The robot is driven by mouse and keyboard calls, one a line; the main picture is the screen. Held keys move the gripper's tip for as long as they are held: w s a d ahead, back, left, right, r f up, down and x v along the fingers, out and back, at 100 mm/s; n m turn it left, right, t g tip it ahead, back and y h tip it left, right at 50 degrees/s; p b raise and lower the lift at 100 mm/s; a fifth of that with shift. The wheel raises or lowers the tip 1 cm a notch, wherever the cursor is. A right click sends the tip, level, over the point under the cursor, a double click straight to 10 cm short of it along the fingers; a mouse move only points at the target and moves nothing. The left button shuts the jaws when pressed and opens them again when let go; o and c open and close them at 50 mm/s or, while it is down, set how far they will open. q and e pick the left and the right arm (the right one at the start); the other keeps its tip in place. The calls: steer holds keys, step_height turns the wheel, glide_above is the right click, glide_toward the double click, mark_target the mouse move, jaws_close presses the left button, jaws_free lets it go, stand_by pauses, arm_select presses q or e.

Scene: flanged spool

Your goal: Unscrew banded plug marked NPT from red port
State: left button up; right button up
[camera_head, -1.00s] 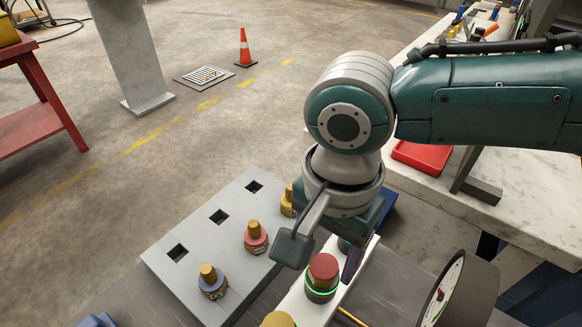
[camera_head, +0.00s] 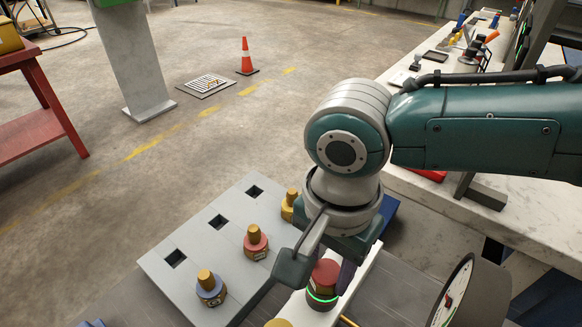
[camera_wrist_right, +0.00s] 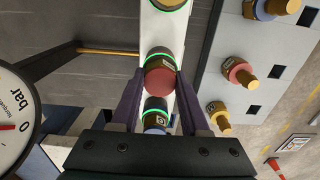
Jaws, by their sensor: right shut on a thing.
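A red-topped plug (camera_head: 324,272) with a dark banded body and a green glowing ring at its base sits upright on a white bar (camera_head: 363,272). It also shows in the right wrist view (camera_wrist_right: 161,82), where small lettering on its side is too small to read. My right gripper (camera_wrist_right: 160,90) has its dark fingers on both sides of this plug and is shut on it. In the head view the wrist and a finger partly hide the plug. My left gripper is in neither current view.
A grey panel (camera_head: 190,280) left of the bar holds brass-topped fittings with blue (camera_head: 210,288), red (camera_head: 256,243) and yellow collars, plus square holes. A dial gauge (camera_head: 452,293) stands close on the right. Other ringed plugs neighbour the held one on the bar.

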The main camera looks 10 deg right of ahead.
jaws_close()
steer(key=shift+r+n, duration=0.1)
steer(key=shift+n, duration=0.9)
steer(key=n+p, duration=0.1)
steer(key=n, duration=0.9)
steer(key=n, duration=0.5)
steer(key=shift+n, duration=0.3)
steer(key=n, duration=0.6)
